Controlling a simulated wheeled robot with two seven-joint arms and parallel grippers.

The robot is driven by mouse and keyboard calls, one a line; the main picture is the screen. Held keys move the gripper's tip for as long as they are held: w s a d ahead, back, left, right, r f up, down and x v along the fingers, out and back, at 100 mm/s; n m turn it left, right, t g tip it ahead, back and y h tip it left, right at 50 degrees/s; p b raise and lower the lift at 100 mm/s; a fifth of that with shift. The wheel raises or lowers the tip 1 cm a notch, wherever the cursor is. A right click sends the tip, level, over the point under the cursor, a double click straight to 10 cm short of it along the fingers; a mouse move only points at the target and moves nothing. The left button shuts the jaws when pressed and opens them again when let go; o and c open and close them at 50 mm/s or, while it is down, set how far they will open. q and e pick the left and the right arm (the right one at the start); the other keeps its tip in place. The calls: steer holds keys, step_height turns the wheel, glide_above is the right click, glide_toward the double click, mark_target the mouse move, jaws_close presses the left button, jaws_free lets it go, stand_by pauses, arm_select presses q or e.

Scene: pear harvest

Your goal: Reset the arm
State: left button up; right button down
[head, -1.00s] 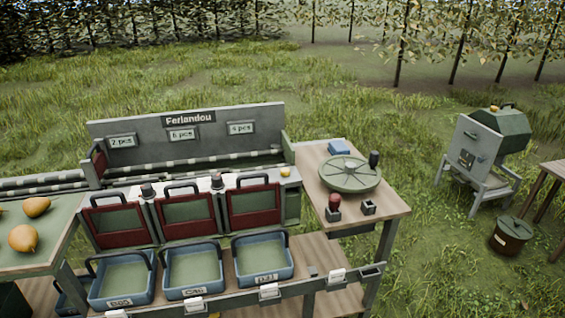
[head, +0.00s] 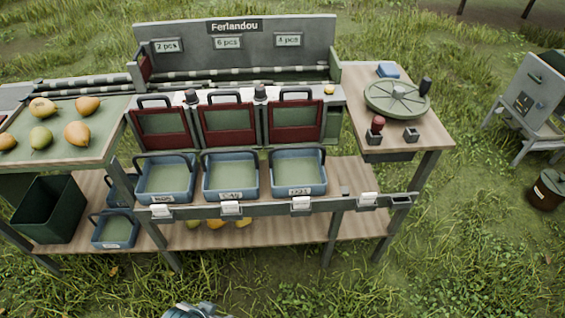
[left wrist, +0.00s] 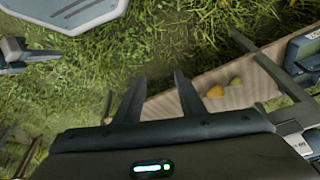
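My left gripper (left wrist: 160,100) shows in the left wrist view with its two dark fingers apart and nothing between them. In the head view only a small grey piece of my own arm shows at the bottom edge, with no fingertips visible. I cannot make out my right gripper in either view.
The sorting bench has three blue crates (head: 166,196) in front of red-framed gates. Several pears (head: 77,133) lie on the left tray (head: 105,148). A green bin (head: 47,212) and small blue crate (head: 115,243) stand on the lower shelf. Grass in front is clear.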

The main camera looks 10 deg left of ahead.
arm_select(q)
steer(key=s+d+f+t, duration=0.1)
steer(key=d+f, duration=0.1)
steer(key=f, duration=1.2)
steer(key=s+d+f+t+h, duration=0.1)
steer(key=d+f, duration=0.1)
steer(key=f, duration=1.2)
steer(key=shift+f+m+t, duration=0.15)
steer(key=shift+m+t, duration=0.15)
steer(key=shift+t, duration=0.1)
steer(key=shift+o, duration=0.6)
steer(key=shift+d, duration=0.1)
